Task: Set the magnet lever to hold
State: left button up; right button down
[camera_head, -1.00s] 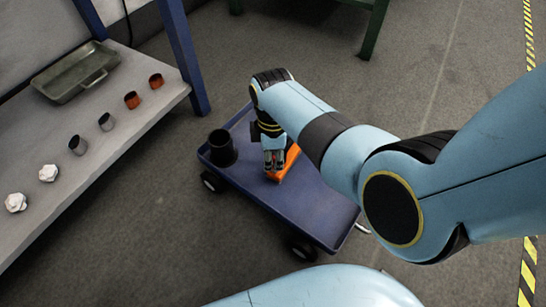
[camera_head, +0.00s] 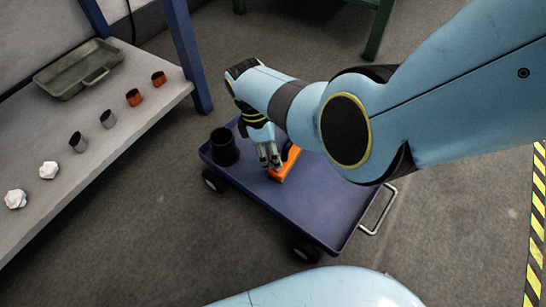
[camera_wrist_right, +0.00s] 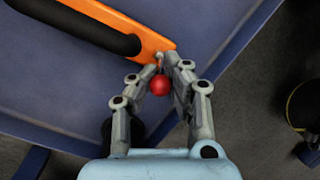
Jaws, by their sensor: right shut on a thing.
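An orange tool (camera_head: 287,165) with a black grip bar lies on the blue cart. In the right wrist view its orange body (camera_wrist_right: 142,34) runs along the top, with the black bar (camera_wrist_right: 92,22) beside it. A short metal lever with a red ball knob (camera_wrist_right: 160,86) stands at the orange body's end. My right gripper (camera_head: 269,162) is at that end of the tool. In the right wrist view its fingers (camera_wrist_right: 166,75) are closed around the lever, with the red knob between them. The lever's exact setting cannot be read. My left gripper is not in view.
The blue cart (camera_head: 318,205) has wheels and a metal handle (camera_head: 380,212). A black cup (camera_head: 223,147) stands on it, left of my right gripper. A bench (camera_head: 120,125) at left holds a green tray (camera_head: 68,80), several small cups and two white knobby pieces.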

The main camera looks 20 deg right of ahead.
jog(key=c, duration=1.2)
grip_release()
jog(key=shift+r, duration=0.1)
jog(key=v, duration=0.7)
jog(key=shift+r, duration=0.15)
